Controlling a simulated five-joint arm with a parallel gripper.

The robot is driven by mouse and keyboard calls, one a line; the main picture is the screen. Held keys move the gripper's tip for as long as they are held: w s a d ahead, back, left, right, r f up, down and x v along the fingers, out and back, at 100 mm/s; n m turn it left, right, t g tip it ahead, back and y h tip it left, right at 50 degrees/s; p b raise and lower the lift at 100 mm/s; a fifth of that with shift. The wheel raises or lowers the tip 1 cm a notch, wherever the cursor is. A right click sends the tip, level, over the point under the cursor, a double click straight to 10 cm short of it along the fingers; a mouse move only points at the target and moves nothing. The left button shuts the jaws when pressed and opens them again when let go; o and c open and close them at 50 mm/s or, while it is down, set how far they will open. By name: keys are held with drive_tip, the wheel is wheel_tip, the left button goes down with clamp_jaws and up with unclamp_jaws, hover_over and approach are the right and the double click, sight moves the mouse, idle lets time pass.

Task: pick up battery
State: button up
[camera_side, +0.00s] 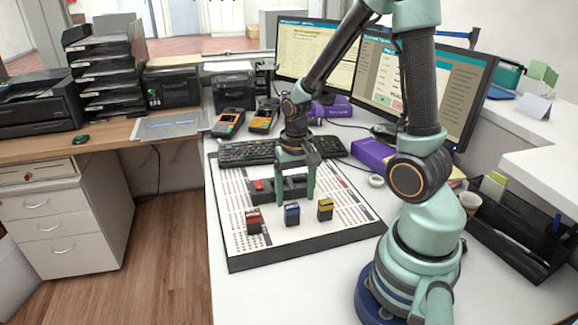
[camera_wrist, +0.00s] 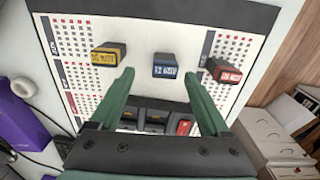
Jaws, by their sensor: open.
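Three small dark blocks that look like batteries stand in a row on the printed board: one with a red top (camera_side: 253,221), one with a blue top (camera_side: 292,215) and one with a yellow top (camera_side: 325,209). The wrist view also shows the yellow (camera_wrist: 109,55), blue (camera_wrist: 166,66) and red (camera_wrist: 221,70) ones. My gripper (camera_side: 296,199) is open and points down just behind the row, with nothing held. In the wrist view the blue block lies ahead, between the green fingertips (camera_wrist: 158,74). Which block the task means cannot be told.
A dark slotted holder (camera_side: 292,188) with a red piece (camera_side: 259,185) in it sits under my gripper. The board (camera_side: 240,262) has bare room in front. A keyboard (camera_side: 246,153), card terminals (camera_side: 228,123) and monitors (camera_side: 425,85) stand behind. A black organiser (camera_side: 515,235) is at right.

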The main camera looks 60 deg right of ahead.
sight(292, 206)
drive_tip(key=f, duration=0.3)
drive_tip(key=shift+w+a+f, duration=0.25)
drive_tip(key=shift+w+f, duration=0.05)
drive_tip(key=shift+f, duration=0.75)
clamp_jaws()
